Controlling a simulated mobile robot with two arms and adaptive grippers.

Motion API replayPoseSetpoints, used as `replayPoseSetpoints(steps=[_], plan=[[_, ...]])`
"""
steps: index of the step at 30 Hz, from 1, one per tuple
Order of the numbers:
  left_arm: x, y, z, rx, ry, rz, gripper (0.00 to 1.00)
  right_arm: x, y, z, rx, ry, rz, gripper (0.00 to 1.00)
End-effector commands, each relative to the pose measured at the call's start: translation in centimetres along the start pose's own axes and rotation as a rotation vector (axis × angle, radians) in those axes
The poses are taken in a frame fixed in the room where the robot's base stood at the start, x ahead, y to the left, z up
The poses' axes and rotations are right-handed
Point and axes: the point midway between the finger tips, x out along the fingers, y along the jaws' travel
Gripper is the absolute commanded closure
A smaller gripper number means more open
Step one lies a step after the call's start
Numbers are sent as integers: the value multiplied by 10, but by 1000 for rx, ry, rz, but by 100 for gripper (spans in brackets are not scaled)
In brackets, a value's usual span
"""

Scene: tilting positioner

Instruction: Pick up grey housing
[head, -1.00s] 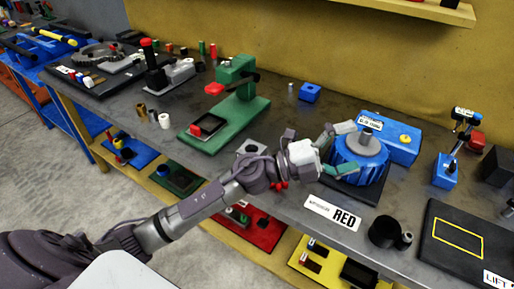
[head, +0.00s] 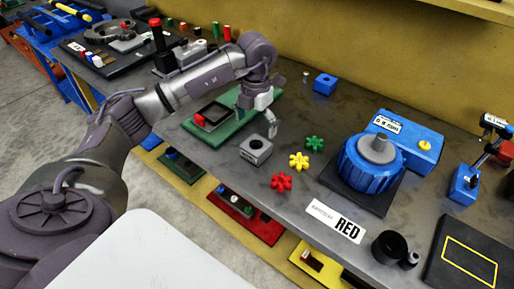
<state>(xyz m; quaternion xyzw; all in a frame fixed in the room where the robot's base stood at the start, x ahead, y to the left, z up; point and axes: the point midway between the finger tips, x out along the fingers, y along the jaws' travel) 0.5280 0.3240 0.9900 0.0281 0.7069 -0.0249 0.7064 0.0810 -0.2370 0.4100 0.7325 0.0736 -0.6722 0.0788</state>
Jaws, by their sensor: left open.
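The grey housing (head: 256,150) is a small square block with a round hole in its top. It sits on the dark bench top near the front edge, left of the star-shaped pieces. My left gripper (head: 257,118) points down just behind and above the housing, with its fingers apart and nothing between them. It looks clear of the housing, though the exact gap is hard to tell. My left arm hides part of the green stand behind it. My right gripper is out of view.
Red (head: 281,181), yellow (head: 299,161) and green (head: 314,143) star-shaped pieces lie right of the housing. A blue ribbed unit (head: 371,171) stands on a dark plate farther right. The green base (head: 213,128) is close on the left. A RED label (head: 336,221) lies at the front edge.

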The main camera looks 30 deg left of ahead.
Motion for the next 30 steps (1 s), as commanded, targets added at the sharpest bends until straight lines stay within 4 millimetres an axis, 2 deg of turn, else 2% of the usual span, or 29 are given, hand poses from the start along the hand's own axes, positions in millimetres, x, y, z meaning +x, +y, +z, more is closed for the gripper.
replayPoseSetpoints(steps=[3,6,14,18,21,25,30], plan=[[23,0,-1,1,5,-1,0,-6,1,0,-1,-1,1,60],[38,-1,0,2,3,-3,0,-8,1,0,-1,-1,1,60],[57,-1,-1,2,3,-4,0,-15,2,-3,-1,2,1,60],[78,0,-1,2,4,-4,0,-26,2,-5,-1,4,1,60],[92,-1,0,3,2,-5,0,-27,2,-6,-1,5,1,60],[100,0,0,4,-1,-4,0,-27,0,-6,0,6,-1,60],[100,0,0,4,-2,-4,0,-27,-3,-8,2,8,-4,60]])
